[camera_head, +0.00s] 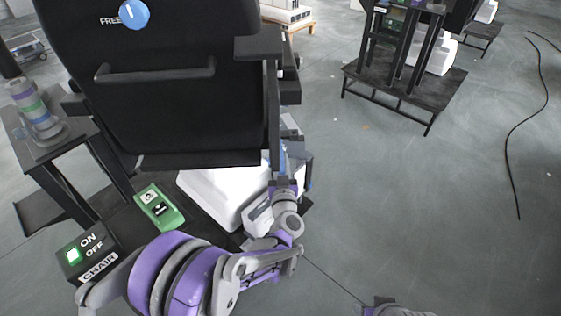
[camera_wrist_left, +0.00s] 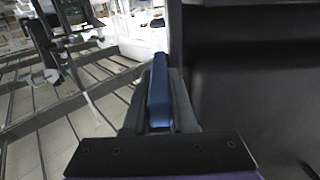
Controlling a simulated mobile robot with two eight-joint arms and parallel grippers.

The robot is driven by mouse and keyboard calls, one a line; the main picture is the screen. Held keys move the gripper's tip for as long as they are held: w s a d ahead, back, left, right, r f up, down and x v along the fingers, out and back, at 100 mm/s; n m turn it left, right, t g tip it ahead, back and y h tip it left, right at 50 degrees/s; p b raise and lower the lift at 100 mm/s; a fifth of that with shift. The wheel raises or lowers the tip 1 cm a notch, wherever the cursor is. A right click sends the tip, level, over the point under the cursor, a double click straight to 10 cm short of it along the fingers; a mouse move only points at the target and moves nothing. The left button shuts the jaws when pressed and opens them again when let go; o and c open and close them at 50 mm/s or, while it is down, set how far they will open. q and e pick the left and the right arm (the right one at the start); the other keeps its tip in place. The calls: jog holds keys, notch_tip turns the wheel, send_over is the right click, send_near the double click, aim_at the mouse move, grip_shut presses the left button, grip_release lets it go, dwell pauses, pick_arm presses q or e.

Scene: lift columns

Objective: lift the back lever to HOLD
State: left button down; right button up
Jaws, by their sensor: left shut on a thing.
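A blue lever (camera_wrist_left: 158,95) stands between the fingers of my left gripper (camera_wrist_left: 160,108) in the left wrist view, and the fingers are shut on it. In the head view my left gripper (camera_head: 283,163) is low beside the right edge of a black chair back (camera_head: 180,110). Only a sliver of blue shows there; the rest of the lever is hidden. A blue round dial (camera_head: 134,14) with a white mark sits at the top of the chair back, beside the word FREE. HOLD is not readable. Part of my right arm shows at the bottom edge; its gripper is out of view.
A green-topped switch box (camera_head: 160,207) and a black ON/OFF box (camera_head: 86,250) marked CHAIR are at lower left. A striped cylinder (camera_head: 36,108) stands on a side stand. A dark rack (camera_head: 405,85) stands at the back right. The right floor is clear except for a black cable (camera_head: 512,140).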

pick_arm(q)
jog(key=shift+r+g, duration=0.65)
jog(key=shift+g, duration=0.15)
jog(key=shift+w+r+g+h, duration=0.1)
jog(key=shift+r+g+h, duration=0.1)
jog(key=shift+r+g, duration=0.3)
jog(key=shift+w+r+g+h, duration=0.1)
jog(key=shift+r+g+h, duration=0.1)
jog(key=shift+g, duration=0.5)
jog(key=shift+r, duration=0.1)
jog(key=c, duration=0.7)
grip_release()
jog(key=shift+s, duration=0.1)
jog(key=v, duration=0.6)
jog(key=s, duration=0.3)
jog(key=s+d, duration=0.1)
jog(key=s, duration=0.3)
jog(key=s+p, duration=0.1)
jog(key=s, duration=0.2)
jog(key=shift+s+d, duration=0.35)
